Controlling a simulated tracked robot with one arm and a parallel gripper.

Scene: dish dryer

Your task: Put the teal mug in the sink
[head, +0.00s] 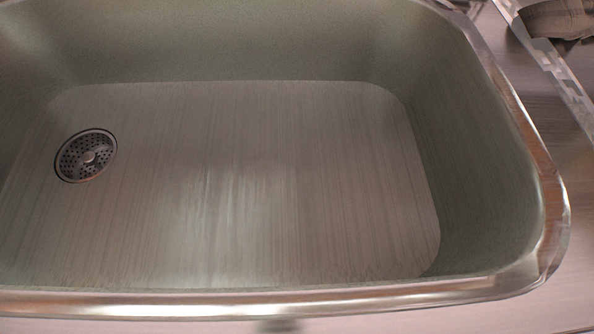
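The sink (250,185) fills most of the head view. It is a steel basin with a round perforated drain (86,156) at the left of its floor. The basin floor is bare and nothing lies in it. No teal mug shows in this view. My gripper is not in view, so I cannot see whether it holds anything.
The sink's shiny rim (300,300) runs along the front and curves up the right side. At the top right, a pale-edged object (555,66) and a dark brownish item (558,18) are cut off by the frame. A strip of counter (566,290) shows at the lower right.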

